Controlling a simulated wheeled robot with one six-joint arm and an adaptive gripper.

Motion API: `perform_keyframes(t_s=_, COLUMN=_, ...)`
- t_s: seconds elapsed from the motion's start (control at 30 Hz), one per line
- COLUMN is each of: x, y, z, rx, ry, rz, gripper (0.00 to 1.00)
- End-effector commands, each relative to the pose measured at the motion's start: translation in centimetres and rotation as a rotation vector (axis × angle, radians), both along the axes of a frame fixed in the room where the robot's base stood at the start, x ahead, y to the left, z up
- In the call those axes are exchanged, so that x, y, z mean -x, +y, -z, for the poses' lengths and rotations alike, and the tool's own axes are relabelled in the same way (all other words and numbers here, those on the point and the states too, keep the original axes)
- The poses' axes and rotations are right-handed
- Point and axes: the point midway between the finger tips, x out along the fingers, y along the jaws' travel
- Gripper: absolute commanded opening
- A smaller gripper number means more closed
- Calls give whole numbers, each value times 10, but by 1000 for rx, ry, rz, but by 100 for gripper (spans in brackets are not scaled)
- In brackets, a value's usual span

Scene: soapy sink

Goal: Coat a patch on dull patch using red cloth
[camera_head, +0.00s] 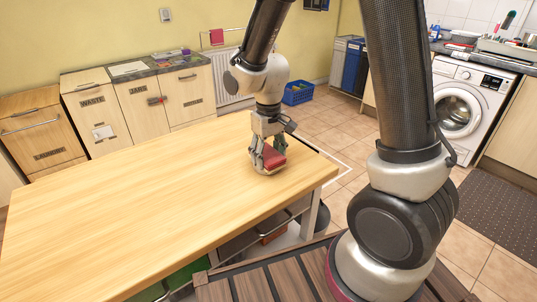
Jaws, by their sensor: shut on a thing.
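My gripper (266,163) points down over the right end of the wooden table (150,200). It is shut on a red cloth (273,153), which is at or very near the tabletop. A pale edge shows just under the cloth; I cannot tell whether it is the dull patch or part of the cloth. No other dull patch can be made out on the table, and my gripper and the cloth hide the surface beneath them.
The rest of the tabletop is bare. Cabinets (140,100) line the back wall. A blue basket (298,93) is on the floor behind the table. A washing machine (465,105) stands at the right. Another red cloth (216,37) hangs on a rail above the radiator.

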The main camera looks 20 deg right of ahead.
Motion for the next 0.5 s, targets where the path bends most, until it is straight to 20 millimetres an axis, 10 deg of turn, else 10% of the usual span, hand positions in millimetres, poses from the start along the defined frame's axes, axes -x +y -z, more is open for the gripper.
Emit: perform_keyframes(t_s=0.5, x=0, y=0, z=-21, rx=0, ry=-1, rz=0, gripper=38)
